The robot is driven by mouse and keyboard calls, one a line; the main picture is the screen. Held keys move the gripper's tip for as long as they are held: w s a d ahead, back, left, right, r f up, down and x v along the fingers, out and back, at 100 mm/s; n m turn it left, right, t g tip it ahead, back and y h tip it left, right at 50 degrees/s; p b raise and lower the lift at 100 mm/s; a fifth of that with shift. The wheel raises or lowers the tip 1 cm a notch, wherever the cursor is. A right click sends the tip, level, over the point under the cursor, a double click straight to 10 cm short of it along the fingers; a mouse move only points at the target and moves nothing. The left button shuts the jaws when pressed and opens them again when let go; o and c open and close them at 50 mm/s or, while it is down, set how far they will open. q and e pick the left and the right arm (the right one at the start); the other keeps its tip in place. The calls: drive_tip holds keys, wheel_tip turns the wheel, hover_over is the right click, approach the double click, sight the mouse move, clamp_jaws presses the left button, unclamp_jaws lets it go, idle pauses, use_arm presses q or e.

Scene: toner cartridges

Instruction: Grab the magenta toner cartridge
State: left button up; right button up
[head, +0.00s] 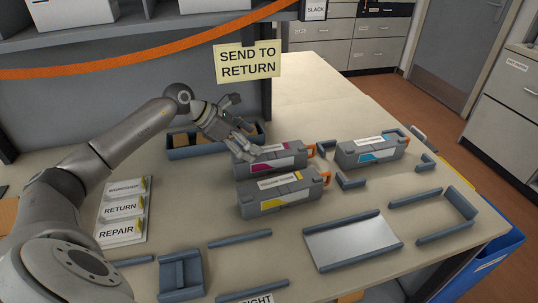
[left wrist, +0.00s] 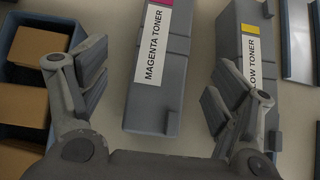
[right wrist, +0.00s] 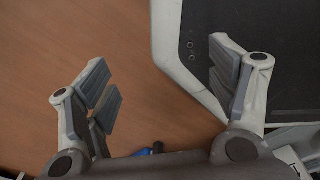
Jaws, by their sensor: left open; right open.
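The magenta toner cartridge (head: 278,161) is a grey block with a magenta patch and an orange end piece, lying on the table behind the yellow toner cartridge (head: 275,196). In the left wrist view, the magenta cartridge (left wrist: 157,75) lies between my spread fingers, label facing up, its far end cut off by the frame. My left gripper (head: 242,140) is open above its left end. In the left wrist view, my left gripper (left wrist: 150,95) has its right finger over the yellow cartridge (left wrist: 247,75). My right gripper (right wrist: 165,85) is open and empty above a brown floor.
A cyan toner cartridge (head: 370,149) lies to the right. A blue bin (head: 190,151) of brown boxes is behind my left gripper, close to its left finger in the wrist view. Blue-grey brackets (head: 450,218) and a light plate (head: 352,241) occupy the front right.

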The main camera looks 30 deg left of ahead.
sight(267, 152)
use_arm(q)
drive_tip(key=shift+x, duration=1.1)
drive_tip(key=shift+w+d+f, duration=0.15)
drive_tip(key=shift+w+f, duration=0.05)
drive_tip(key=shift+w+d+f+p, duration=0.15)
drive_tip(key=shift+p, duration=0.15)
drive_tip(key=x, duration=0.2)
drive_tip(key=p+x, duration=0.1)
drive_tip(key=x, duration=0.1)
drive_tip(key=shift+d, duration=0.3)
drive_tip(key=shift+w+d+f, duration=0.1)
drive_tip(key=shift+w, duration=0.05)
